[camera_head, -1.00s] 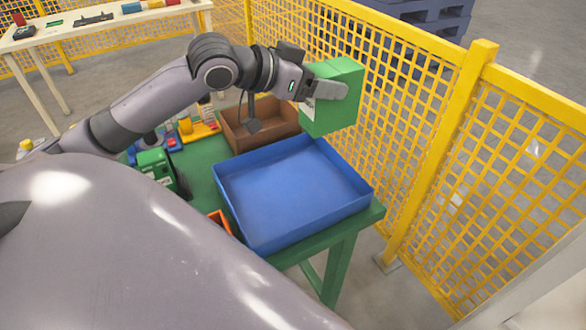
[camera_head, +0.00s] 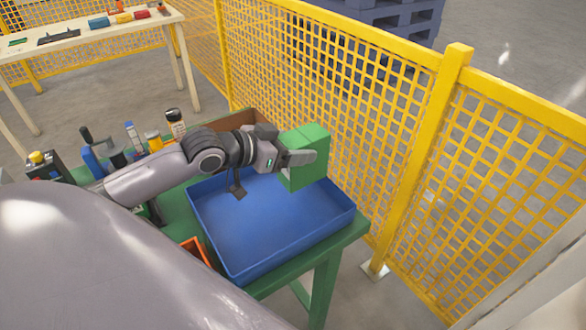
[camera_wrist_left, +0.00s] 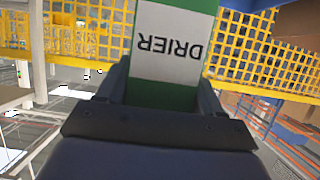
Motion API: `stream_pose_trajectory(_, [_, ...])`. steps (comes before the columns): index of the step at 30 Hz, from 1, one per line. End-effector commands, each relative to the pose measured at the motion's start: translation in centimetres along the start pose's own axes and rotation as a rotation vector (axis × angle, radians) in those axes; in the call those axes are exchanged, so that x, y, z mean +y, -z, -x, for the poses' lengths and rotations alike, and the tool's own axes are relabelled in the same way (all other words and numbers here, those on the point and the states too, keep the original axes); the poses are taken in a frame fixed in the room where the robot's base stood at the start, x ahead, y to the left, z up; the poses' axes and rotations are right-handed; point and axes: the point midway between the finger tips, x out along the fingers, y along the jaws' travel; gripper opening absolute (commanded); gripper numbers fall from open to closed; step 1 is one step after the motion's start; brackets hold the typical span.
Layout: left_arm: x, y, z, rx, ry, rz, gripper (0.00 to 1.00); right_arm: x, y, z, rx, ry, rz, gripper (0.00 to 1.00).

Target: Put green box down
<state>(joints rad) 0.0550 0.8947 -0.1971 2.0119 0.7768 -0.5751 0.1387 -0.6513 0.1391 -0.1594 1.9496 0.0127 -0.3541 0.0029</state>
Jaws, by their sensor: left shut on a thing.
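The green box (camera_head: 310,170) is in my left gripper (camera_head: 300,158), which is shut on it. In the head view the box is over the back right part of the blue tray (camera_head: 240,282). I cannot tell whether its lower edge touches the tray. In the left wrist view the green box (camera_wrist_left: 170,95) sits between the fingers and shows a white label reading DRIER, upside down. My right gripper is not in view.
The tray stands on a green table (camera_head: 358,228). A brown box (camera_head: 245,118) is behind it, and an orange bin (camera_head: 196,250) at its left. Bottles (camera_head: 175,124) and tools stand further left. A yellow mesh fence (camera_head: 375,110) runs close behind and to the right.

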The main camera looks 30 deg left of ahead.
Motion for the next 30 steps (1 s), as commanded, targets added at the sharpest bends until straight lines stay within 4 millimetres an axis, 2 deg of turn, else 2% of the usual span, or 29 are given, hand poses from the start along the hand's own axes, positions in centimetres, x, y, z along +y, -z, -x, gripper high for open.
stream_pose_trajectory(3, [0.0, -1.2, -0.5, 0.003, 0.000, -0.001, 0.25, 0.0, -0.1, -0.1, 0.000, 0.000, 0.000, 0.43])
stream_pose_trajectory(8, [0.0, -2.0, -0.9, 0.003, 0.000, 0.000, 0.25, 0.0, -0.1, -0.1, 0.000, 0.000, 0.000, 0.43])
stream_pose_trajectory(15, [0.0, -5.2, -2.2, 0.002, 0.000, 0.000, 0.25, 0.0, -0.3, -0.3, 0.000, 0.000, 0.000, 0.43])
stream_pose_trajectory(26, [0.0, -5.6, -2.4, 0.003, 0.000, -0.002, 0.25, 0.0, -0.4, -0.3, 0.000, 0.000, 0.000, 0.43])
stream_pose_trajectory(27, [0.0, -5.8, -2.4, 0.000, 0.000, -0.001, 0.73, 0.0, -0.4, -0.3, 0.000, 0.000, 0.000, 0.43])
stream_pose_trajectory(29, [0.0, -5.7, -2.4, 0.000, 0.000, -0.001, 0.92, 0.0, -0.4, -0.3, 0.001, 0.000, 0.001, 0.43])
stream_pose_trajectory(30, [0.0, -5.7, -2.4, 0.000, 0.000, -0.001, 0.92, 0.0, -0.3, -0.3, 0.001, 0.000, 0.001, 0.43])
